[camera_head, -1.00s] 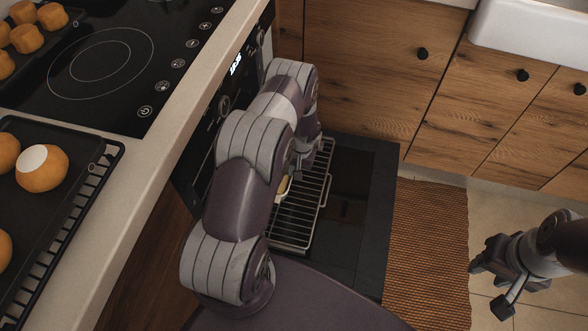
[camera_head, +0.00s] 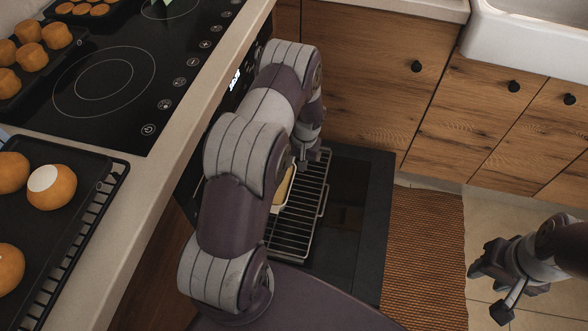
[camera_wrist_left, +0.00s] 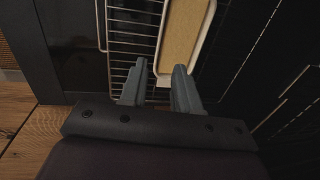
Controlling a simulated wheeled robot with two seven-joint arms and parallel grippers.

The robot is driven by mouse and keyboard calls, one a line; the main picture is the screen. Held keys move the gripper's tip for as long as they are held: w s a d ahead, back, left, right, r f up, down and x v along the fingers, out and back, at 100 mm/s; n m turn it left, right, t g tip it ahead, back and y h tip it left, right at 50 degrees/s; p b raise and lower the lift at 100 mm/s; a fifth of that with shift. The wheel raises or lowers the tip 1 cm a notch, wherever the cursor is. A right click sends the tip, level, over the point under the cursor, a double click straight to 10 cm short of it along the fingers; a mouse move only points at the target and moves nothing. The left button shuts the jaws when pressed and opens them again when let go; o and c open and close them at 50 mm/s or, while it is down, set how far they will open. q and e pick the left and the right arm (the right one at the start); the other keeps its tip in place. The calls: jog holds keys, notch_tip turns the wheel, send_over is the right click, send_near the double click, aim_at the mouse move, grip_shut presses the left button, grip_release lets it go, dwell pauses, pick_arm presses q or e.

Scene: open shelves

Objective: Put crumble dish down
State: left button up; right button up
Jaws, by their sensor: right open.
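The crumble dish (camera_wrist_left: 182,35) is a pale-rimmed oblong dish with a tan filling, over the oven's wire rack in the left wrist view. In the head view a small part of the dish (camera_head: 284,186) shows beside my left arm. My left gripper (camera_wrist_left: 160,85) is at the near end of the dish, its two fingers apart. My right gripper (camera_head: 489,287) is open and empty over the floor at the right.
The wire rack (camera_head: 291,236) lies by the dark lowered oven door (camera_head: 372,205). Wooden cabinets (camera_head: 370,75) stand behind it. The counter (camera_head: 160,185) at the left carries a hob (camera_head: 110,85) and trays of buns. An orange mat (camera_head: 425,255) lies right of the door.

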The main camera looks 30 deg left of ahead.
pick_arm(q)
jog(key=d+r+m, duration=0.1)
jog(key=d+r, duration=0.3)
jog(key=r, duration=0.5)
jog(key=s+d+r+m+t, duration=0.1)
jog(key=s+d+r, duration=0.3)
jog(key=s+r, duration=0.3)
jog(key=s+d+r+m+t+h, duration=0.1)
jog(key=s+d+r, duration=0.3)
jog(key=s, duration=0.5)
notch_tip(320, 180, up, 3)
jog(key=shift+d+f+m, duration=0.1)
jog(key=shift+d+m, duration=0.25)
jog(key=shift+m, duration=0.05)
